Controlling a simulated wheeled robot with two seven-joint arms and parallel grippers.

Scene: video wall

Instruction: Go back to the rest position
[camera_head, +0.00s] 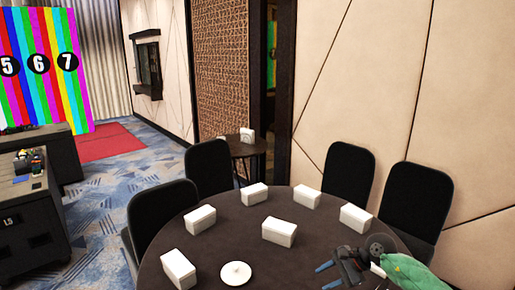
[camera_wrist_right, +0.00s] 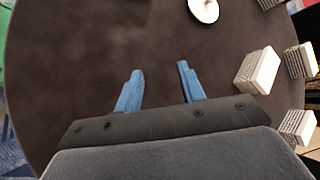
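My right gripper (camera_head: 327,276) is at the lower right of the head view, over the near right part of a dark round table (camera_head: 235,240). In the right wrist view its two blue fingers (camera_wrist_right: 160,68) stand apart with only the dark tabletop (camera_wrist_right: 75,45) visible between and beyond them. It is open and holds nothing. My left arm and left gripper are not in view.
Several white boxes (camera_head: 279,231) stand on the table, with a small white round dish (camera_head: 236,273) near its front. Black chairs (camera_head: 348,172) ring its far side. A wall (camera_head: 440,110) rises behind. Patterned carpet (camera_head: 105,205) lies open at the left.

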